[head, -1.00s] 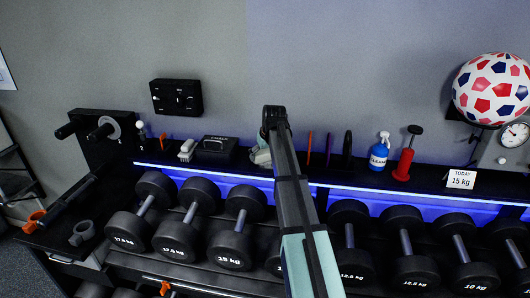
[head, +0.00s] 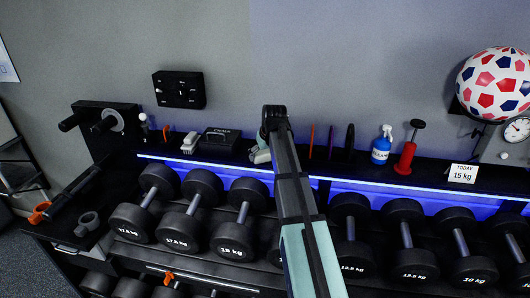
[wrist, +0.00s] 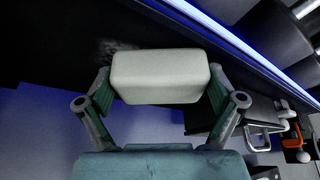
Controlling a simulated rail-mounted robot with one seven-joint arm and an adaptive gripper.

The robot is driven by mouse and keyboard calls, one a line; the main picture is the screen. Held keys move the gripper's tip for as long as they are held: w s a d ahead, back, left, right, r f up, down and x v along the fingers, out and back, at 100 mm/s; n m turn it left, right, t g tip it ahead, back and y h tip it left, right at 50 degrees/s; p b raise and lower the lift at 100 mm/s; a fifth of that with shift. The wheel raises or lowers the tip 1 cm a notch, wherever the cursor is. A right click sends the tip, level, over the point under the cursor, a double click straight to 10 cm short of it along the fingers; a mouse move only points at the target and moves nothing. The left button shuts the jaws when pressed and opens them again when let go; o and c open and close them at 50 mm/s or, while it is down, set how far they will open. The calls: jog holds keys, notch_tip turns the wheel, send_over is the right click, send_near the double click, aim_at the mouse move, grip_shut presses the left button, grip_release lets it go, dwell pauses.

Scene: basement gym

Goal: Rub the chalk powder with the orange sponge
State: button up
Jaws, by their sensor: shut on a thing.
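My gripper (wrist: 160,100) is shut on a pale, cream-white block (wrist: 158,76) with rounded edges, held between its two fingers. The block looks whitish, not orange, in this light. In the head view my gripper (head: 262,150) is over the black shelf by the wall, mostly hidden behind my arm. A faint whitish smudge of chalk powder (wrist: 116,48) lies on the dark shelf, just beyond the block's upper left edge in the wrist view. I cannot tell whether the block touches the shelf.
A black box with a handle (head: 220,138) stands left of my gripper. Dumbbells (head: 233,233) fill the rack in front. A ball (head: 496,84) sits far right.

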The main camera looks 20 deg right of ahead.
aim_at(270, 164)
jog(key=shift+s+a, duration=0.35)
jog(key=shift+s, duration=0.15)
jog(key=shift+s+a+f, duration=0.15)
jog(key=shift+s, duration=0.2)
jog(key=c, duration=0.3)
jog(key=shift+s+d+p, duration=0.3)
jog(key=shift+s, duration=0.15)
jog(key=shift+w+d, duration=0.9)
jog(key=shift+w, duration=0.05)
jog(key=shift+w+d, duration=0.75)
jog(key=shift+w, duration=0.3)
jog(key=shift+w+d, duration=0.7)
jog(key=shift+w, duration=0.35)
jog(key=shift+w+d, duration=0.75)
jog(key=shift+w, duration=0.3)
jog(key=shift+s+d, duration=0.45)
jog(key=shift+d, duration=0.2)
jog(key=shift+s+a+p, duration=0.25)
jog(key=shift+s+a, duration=0.6)
jog(key=shift+s, duration=0.35)
jog(key=shift+s+a+p, duration=0.25)
jog(key=shift+s+a, duration=0.65)
jog(key=shift+s, duration=0.3)
jog(key=shift+s+a+p, duration=0.25)
jog(key=shift+s+a, duration=0.6)
jog(key=shift+s, duration=0.35)
jog(key=shift+s+a, duration=0.35)
jog(key=shift+s, duration=0.15)
